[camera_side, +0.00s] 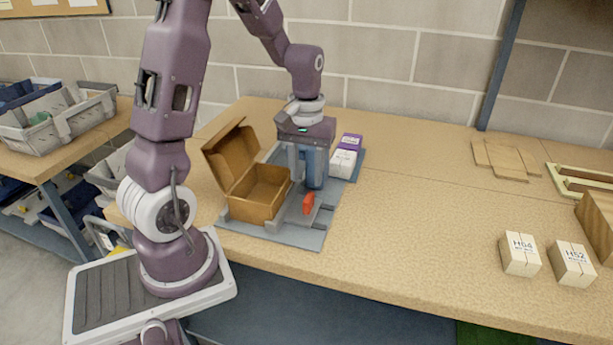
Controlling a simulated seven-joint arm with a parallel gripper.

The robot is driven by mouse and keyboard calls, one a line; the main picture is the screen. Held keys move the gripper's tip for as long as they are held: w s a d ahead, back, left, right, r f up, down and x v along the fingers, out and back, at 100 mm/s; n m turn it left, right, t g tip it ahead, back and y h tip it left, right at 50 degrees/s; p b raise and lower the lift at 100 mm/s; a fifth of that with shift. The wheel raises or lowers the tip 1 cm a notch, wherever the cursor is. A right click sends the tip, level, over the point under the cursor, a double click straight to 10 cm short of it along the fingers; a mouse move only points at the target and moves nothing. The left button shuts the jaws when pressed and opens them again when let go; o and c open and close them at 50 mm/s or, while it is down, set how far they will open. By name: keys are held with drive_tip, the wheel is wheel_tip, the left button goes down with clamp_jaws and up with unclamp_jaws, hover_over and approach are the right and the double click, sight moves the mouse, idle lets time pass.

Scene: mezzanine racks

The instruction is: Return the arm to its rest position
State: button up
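My arm reaches over the table (400,230), and my gripper (306,172) points down above the grey mat (290,238). A grey finger shows on its left side. A blue upright item (316,169) is directly under the gripper's palm, at or between the fingers. I cannot tell whether the fingers touch it or whether it stands behind them. An open brown cardboard box (257,204) with its lid raised stands just left of the gripper. A small red-orange piece (308,203) is below the gripper, by a grey fixture on the mat.
A purple box (350,141) and white boxes (342,163) stand behind the gripper on the right. Two labelled cartons (520,254) (572,263) sit at the front right. Flat cardboard pieces (505,158) lie at the back right. Grey bins (60,120) stand on the left table. The table's middle right is clear.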

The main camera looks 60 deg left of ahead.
drive_tip(key=s+d+r+m+t, duration=0.45)
drive_tip(key=s+d+r, duration=0.25)
drive_tip(key=d+r, duration=0.55)
drive_tip(key=s+d+r+m, duration=0.1)
drive_tip(key=s+m, duration=0.1)
drive_tip(key=s, duration=0.2)
drive_tip(key=s+d+r+m+t, duration=0.1)
drive_tip(key=s+d+m, duration=0.1)
drive_tip(key=s, duration=0.1)
drive_tip(key=shift+s+d+r, duration=0.15)
drive_tip(key=shift+s+d, duration=0.1)
drive_tip(key=shift+s, duration=0.1)
